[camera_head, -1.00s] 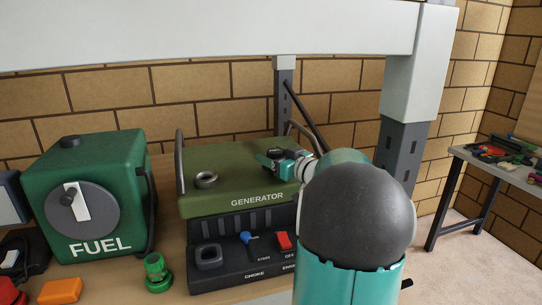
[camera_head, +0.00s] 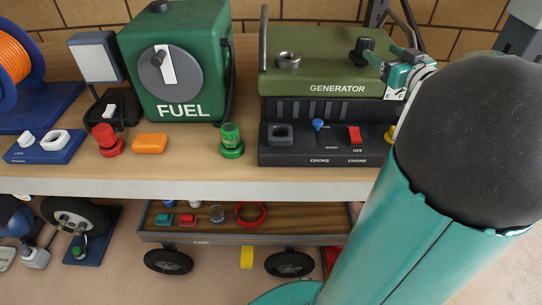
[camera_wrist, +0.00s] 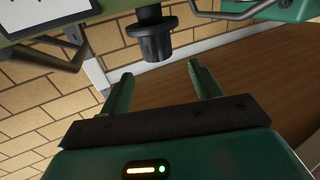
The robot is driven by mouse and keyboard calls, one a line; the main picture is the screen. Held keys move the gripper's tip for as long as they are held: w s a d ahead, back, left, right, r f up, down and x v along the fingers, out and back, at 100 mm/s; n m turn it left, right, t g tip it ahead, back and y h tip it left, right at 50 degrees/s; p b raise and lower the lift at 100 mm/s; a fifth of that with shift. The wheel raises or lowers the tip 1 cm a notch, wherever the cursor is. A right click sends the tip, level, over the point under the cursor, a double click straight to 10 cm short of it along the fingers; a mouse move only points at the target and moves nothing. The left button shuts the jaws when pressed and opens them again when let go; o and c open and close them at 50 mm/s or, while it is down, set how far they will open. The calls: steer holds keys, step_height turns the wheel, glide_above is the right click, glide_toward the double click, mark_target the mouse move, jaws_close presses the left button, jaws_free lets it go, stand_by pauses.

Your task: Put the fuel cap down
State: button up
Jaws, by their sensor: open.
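A black fuel cap (camera_head: 364,49) is at the right of the green generator's top (camera_head: 325,55), beside the gauge marked E and F. I cannot tell whether it touches the top. My gripper (camera_head: 380,57) is just right of it, with the fingers pointing at it. In the wrist view the cap (camera_wrist: 155,38) shows just beyond the fingertips, in line with the gap between them. The gripper (camera_wrist: 160,72) is open, and clear space shows between its fingers and the cap. A round metal filler neck (camera_head: 289,60) stands open on the generator's left.
A green FUEL can (camera_head: 178,85) stands left of the generator. A green fitting (camera_head: 231,140), an orange block (camera_head: 150,143) and a red fitting (camera_head: 106,139) sit along the bench (camera_head: 200,170). Bare bench lies between them. A low cart (camera_head: 190,235) stands below.

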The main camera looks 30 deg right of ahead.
steer(key=w+a+r+m+g+h, duration=0.25)
steer(key=w+a+h, duration=0.2)
steer(key=a, duration=0.25)
steer(key=s+a+f+g, duration=0.1)
steer(key=a+f+g, duration=0.1)
steer(key=a, duration=0.8)
steer(key=s+a+f+n+g+y, duration=0.1)
steer(key=s+a+f+g+y, duration=0.1)
steer(key=s+a+f, duration=0.2)
steer(key=s+a+f+n+g+y, duration=0.1)
steer(key=s+a+f+g+y, duration=0.1)
steer(key=s+a, duration=0.4)
steer(key=s+a+f+n+g+y, duration=0.1)
steer(key=s+a+f+g+y, duration=0.1)
steer(key=a, duration=1.1)
step_height(320, 180, down, 4)
steer(key=s+g, duration=0.1)
steer(key=s, duration=0.1)
steer(key=shift+s+a+r+g+y, duration=0.15)
steer(key=shift+s+g+y, duration=0.2)
steer(key=shift+s, duration=0.05)
